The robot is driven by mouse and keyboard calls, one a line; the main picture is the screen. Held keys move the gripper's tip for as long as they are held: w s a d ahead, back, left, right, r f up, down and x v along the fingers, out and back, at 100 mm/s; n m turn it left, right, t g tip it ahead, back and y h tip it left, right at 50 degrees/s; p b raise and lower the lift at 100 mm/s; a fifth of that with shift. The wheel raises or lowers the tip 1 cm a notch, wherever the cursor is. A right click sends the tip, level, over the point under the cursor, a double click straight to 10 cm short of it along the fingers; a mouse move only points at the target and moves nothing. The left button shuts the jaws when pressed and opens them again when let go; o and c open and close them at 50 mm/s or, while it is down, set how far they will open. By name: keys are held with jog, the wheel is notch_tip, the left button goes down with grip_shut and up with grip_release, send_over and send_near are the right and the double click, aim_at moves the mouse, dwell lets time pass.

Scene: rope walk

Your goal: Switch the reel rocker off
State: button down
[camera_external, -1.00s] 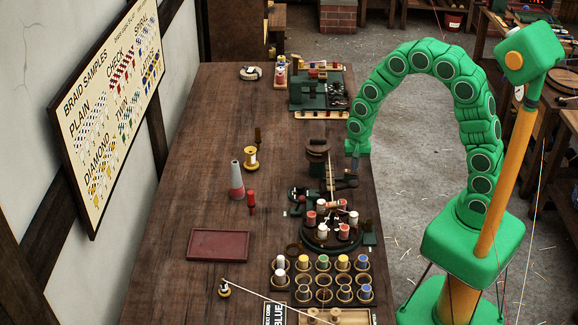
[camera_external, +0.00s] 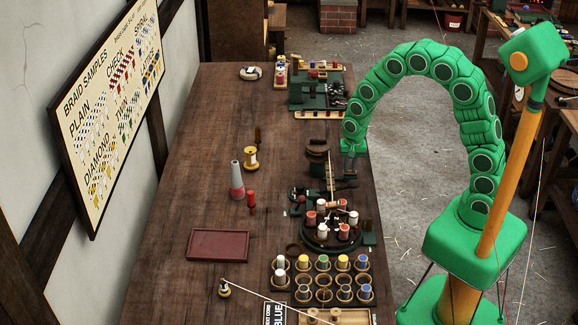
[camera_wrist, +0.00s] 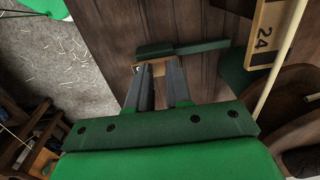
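My gripper (camera_external: 351,168) hangs fingers down over the right edge of the long bench, beside the brown reel (camera_external: 317,148). In the wrist view its two dark fingers (camera_wrist: 157,72) stand apart with a gap between them. A small tan piece (camera_wrist: 153,67) shows at the fingertips, next to a dark green plate with a bar (camera_wrist: 185,47). I cannot tell whether the fingers touch it, or whether it is the reel rocker. In the outside view a small dark fitting (camera_external: 346,182) lies just below my gripper. The rocker's setting is not readable.
A carousel of bobbins (camera_external: 332,234) stands nearer the camera, and a green machine (camera_external: 316,92) farther back. A pale rod (camera_external: 331,178) runs past the reel; a numbered wooden piece (camera_wrist: 264,36) shows in the wrist view.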

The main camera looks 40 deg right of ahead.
jog(key=shift+w+a+f, duration=0.1)
jog(key=shift+w+f, duration=0.05)
jog(key=shift+f, duration=0.45)
jog(key=r, duration=0.1)
jog(key=s+r, duration=0.1)
jog(key=r, duration=0.1)
jog(key=d+r, duration=0.1)
jog(key=r, duration=0.1)
jog(key=shift+s+d, duration=0.1)
jog(key=shift+s, duration=0.05)
notch_tip(320, 180, up, 10)
jog(key=shift+d+r, duration=0.1)
jog(key=shift+w+a+g+h, duration=1)
jog(key=shift+w+a+g, duration=0.1)
jog(key=shift+w+a, duration=0.35)
jog(key=x, duration=1.4)
